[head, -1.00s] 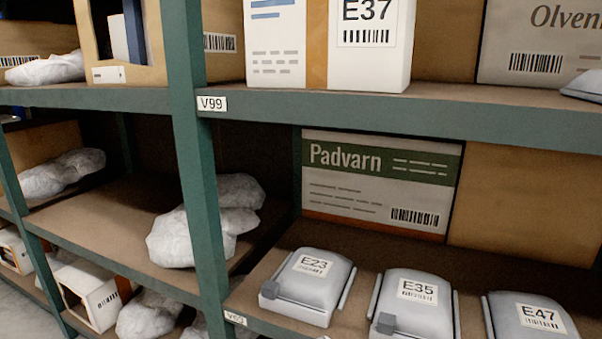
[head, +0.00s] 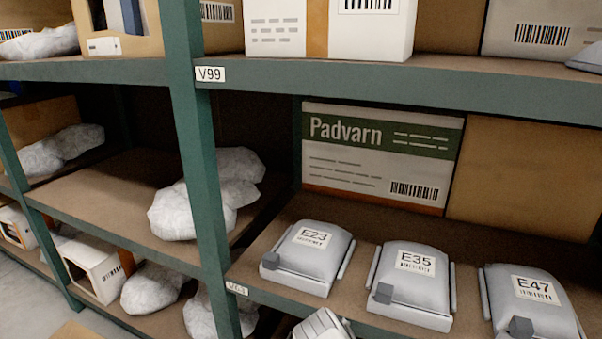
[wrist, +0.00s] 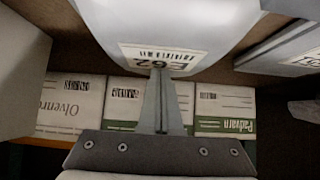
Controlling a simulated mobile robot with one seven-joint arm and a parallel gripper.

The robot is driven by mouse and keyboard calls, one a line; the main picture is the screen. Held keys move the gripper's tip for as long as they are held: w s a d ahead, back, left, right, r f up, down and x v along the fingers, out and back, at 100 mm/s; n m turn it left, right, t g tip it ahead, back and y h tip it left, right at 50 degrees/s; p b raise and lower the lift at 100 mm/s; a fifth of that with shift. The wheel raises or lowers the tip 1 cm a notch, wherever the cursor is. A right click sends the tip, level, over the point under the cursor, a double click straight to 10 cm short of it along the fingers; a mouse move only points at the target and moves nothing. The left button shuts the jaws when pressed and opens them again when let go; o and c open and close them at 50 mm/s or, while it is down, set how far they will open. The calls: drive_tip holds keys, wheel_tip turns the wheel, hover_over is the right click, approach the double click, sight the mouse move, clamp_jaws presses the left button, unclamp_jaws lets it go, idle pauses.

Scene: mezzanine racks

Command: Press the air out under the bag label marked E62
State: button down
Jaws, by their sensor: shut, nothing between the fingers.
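The E62 label (wrist: 165,58) shows upside down in the wrist view, a white tag with a barcode on a pale grey bag (wrist: 165,18). My gripper (wrist: 160,73) is shut and empty. Any bubble under the label is too small to make out. The E62 bag is not visible in the head view.
In the head view, bags E23 (head: 312,262), E35 (head: 414,283) and E47 (head: 533,300) sit on the middle shelf before a Padvarn box (head: 375,175). A green upright (head: 200,170) stands left of them. Another labelled bag (wrist: 285,45) lies close beside E62's.

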drive_tip(key=shift+f, duration=1.95)
drive_tip(key=shift+r, duration=0.15)
wheel_tip(320, 180, up, 6)
drive_tip(key=p, duration=0.5)
